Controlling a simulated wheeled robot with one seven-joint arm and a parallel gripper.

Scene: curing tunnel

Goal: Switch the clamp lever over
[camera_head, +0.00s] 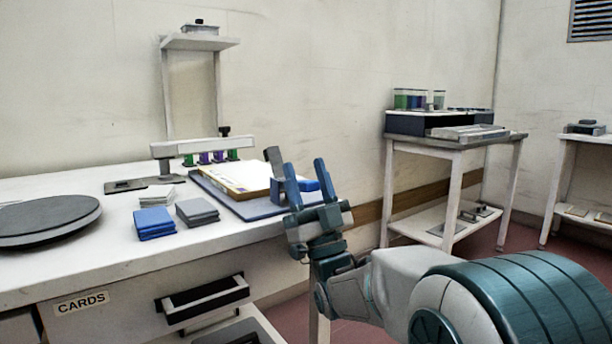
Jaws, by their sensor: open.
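My gripper (307,172) is open, its two blue-grey fingers pointing up and apart in front of the right end of the printing board. A grey upright piece (273,158), which looks like the clamp lever, rises at the board's edge just left of the left finger. Its lower part is partly hidden by the gripper, and I cannot tell whether they touch. A bright blue block (309,185) shows between and behind the fingers. The white board with a yellowish edge (240,178) lies on a blue-grey base (232,203).
The white bench (100,245) also holds a dark round plate (45,220), blue cards (154,223), grey cards (197,211) and several small coloured bottles (205,158). Floor is free between the bench and the right-hand table (455,142).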

